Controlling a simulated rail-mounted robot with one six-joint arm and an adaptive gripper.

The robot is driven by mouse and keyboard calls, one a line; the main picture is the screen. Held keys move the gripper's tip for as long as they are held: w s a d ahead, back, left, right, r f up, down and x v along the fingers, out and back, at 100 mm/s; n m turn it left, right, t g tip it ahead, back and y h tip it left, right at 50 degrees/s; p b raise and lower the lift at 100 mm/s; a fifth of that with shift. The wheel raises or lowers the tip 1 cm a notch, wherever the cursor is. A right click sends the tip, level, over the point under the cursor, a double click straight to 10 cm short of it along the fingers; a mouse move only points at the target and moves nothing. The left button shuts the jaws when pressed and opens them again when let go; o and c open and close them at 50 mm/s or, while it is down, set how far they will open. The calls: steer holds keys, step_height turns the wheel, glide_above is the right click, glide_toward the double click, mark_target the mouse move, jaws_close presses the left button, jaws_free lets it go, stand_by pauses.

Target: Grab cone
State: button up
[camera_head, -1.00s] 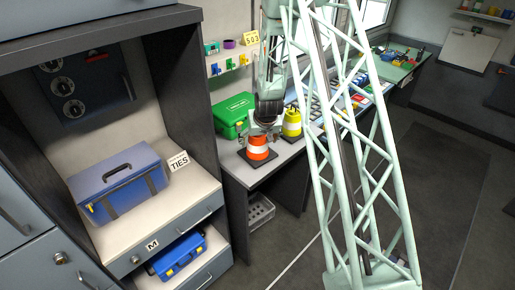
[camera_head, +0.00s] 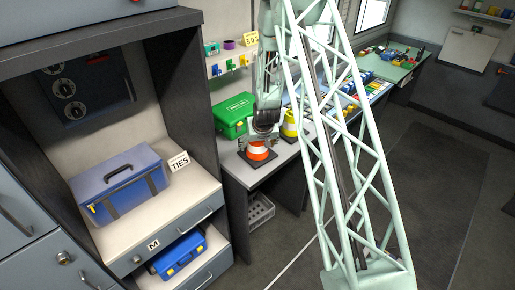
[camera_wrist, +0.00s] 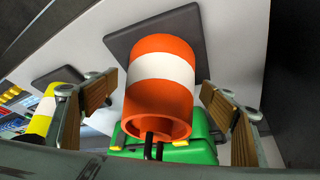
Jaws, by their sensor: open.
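An orange cone with a white band (camera_head: 257,151) stands upright on its dark square base on the counter. It also shows large in the wrist view (camera_wrist: 161,80), with its open top toward the camera. My gripper (camera_head: 263,137) is right over the cone in the head view. In the wrist view my gripper (camera_wrist: 157,97) is open, with one wood-toned finger pad on each side of the cone's upper part. Gaps show between the cone and both pads, so it is not gripped.
A yellow cone (camera_head: 289,124) stands close to the right, partly behind my arm. A green case (camera_head: 232,115) stands behind to the left. The dark cabinet side (camera_head: 187,100) rises left of the counter. The floor to the right (camera_head: 440,190) is clear.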

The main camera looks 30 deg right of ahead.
steer(key=shift+c, duration=0.4)
steer(key=c, duration=1.4)
